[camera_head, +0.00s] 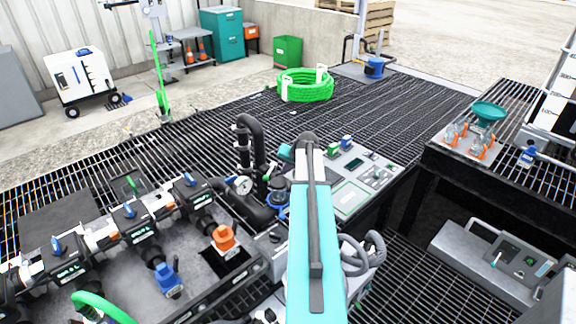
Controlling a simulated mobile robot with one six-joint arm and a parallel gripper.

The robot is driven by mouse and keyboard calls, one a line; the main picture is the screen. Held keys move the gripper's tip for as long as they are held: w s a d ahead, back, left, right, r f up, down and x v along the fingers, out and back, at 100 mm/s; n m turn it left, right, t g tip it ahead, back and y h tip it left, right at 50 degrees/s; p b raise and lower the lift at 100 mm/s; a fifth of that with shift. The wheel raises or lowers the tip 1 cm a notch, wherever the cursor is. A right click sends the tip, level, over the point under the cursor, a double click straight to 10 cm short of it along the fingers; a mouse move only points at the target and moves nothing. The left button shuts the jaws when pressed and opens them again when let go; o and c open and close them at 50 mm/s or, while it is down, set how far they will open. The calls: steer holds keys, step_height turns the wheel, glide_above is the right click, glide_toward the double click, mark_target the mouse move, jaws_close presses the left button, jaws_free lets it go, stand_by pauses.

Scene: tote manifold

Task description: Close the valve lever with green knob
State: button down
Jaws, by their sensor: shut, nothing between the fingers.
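A small green piece (131,183), possibly the lever's green knob, shows behind the row of valves on the manifold at the left; I cannot tell its lever position. The black manifold valves carry blue handles, one at the left (57,246), one in the middle (128,209) and one at the right (190,180). My teal arm rises through the lower middle, right of the manifold, and hides part of the area behind it. My gripper cannot be made out in this view.
A pressure gauge (243,186) and a bent black pipe (252,140) stand right of the valves. An orange cap (224,239) and a blue fitting (168,279) rise in front. A control panel (365,185) lies right of my arm. A green hose coil (305,88) lies on the grating behind.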

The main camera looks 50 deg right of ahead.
mark_target(270, 172)
steer(key=w+a+f+p, duration=0.1)
steer(key=w+f+p, duration=0.1)
steer(key=w, duration=0.3)
steer(key=shift+w+f, duration=0.25)
steer(key=shift+f, duration=0.65)
